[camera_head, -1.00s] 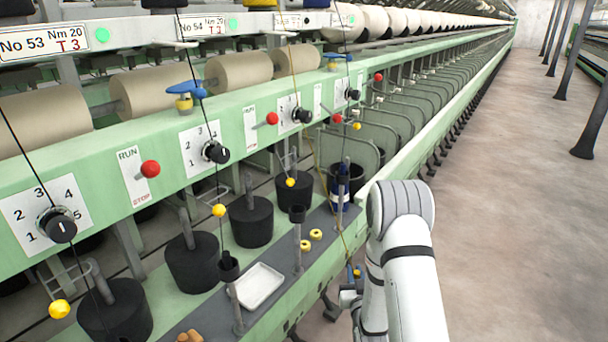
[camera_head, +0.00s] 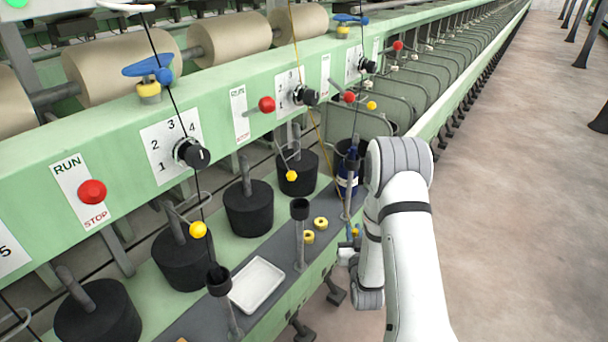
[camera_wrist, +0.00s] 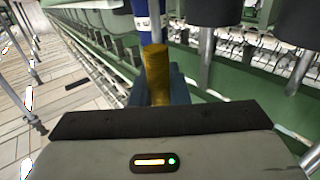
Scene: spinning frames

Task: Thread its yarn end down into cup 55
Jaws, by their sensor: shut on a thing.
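My gripper (camera_wrist: 157,88) is shut on a gold-yellow piece, apparently the yarn end (camera_wrist: 157,70), which sticks up between the blue fingers. In the head view my gripper (camera_head: 353,238) is small and low beside the rail, left of my white arm. A thin yellow yarn (camera_head: 316,125) runs down from the top of the machine towards it. Black cups on grey posts stand along the rail: a near cup (camera_head: 218,281) and a middle cup (camera_head: 300,208). A third post stands by a blue bottle-like thing (camera_head: 346,185). No number 55 is readable, so I cannot tell which is cup 55.
A white tray (camera_head: 257,285) and two yellow rings (camera_head: 320,223) lie on the grey shelf. Black weights (camera_head: 249,208) stand behind. Red knobs (camera_head: 267,104) and dials project from the green beam (camera_head: 225,85). The floor (camera_head: 510,220) at right is clear.

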